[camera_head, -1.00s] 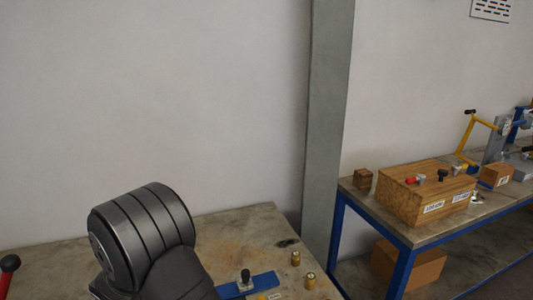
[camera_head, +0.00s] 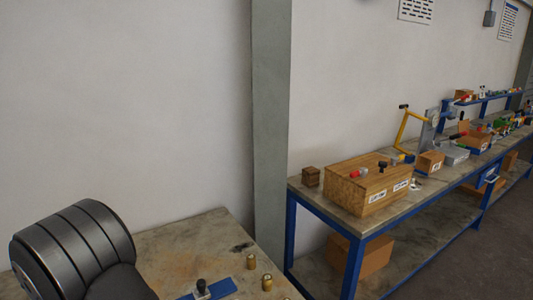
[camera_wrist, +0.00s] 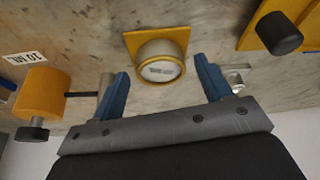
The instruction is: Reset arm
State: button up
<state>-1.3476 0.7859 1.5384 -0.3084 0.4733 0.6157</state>
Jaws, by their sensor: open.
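My gripper (camera_wrist: 162,66) shows in the wrist view with its two blue fingers spread apart. A round metal-rimmed piece with a pale labelled face (camera_wrist: 160,70) on a yellow square base (camera_wrist: 158,40) appears between and beyond the fingertips. I cannot tell how far it is from them. Nothing is visibly held. In the head view the gripper is out of sight; only my dark, ribbed arm part shows at the lower left.
In the wrist view, an orange cylinder (camera_wrist: 42,92) lies left and a black knob (camera_wrist: 279,34) on a yellow part right. The head view shows a near worktop (camera_head: 185,245) with small brass pieces (camera_head: 267,282), a pillar (camera_head: 270,130), and a blue-legged bench with a wooden box (camera_head: 350,190).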

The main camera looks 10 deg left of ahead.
jog(key=v, duration=1.2)
jog(key=x, duration=1.2)
jog(key=shift+w+a+f, duration=0.1)
jog(key=shift+f, duration=0.05)
jog(key=shift+a+r, duration=0.2)
jog(key=shift+r, duration=0.15)
notch_tip(320, 180, up, 10)
jog(key=s+a+r+n+g, duration=0.1)
jog(key=s+a+n, duration=0.1)
jog(key=s+n, duration=0.25)
jog(key=shift+g+y, duration=0.3)
jog(key=shift+y, duration=0.1)
jog(key=s+a+f, duration=0.2)
jog(key=s, duration=0.1)
jog(key=s+a+f, duration=0.2)
jog(key=s, duration=0.2)
jog(key=s+a+f, duration=0.2)
jog(key=s, duration=0.1)
jog(key=shift+s+a+f, duration=0.2)
jog(key=shift+a, duration=0.1)
jog(key=f, duration=0.3)
jog(key=shift+s+a+f, duration=0.15)
jog(key=shift+s+a, duration=0.05)
jog(key=shift+s, duration=0.15)
jog(key=shift+f, duration=0.5)
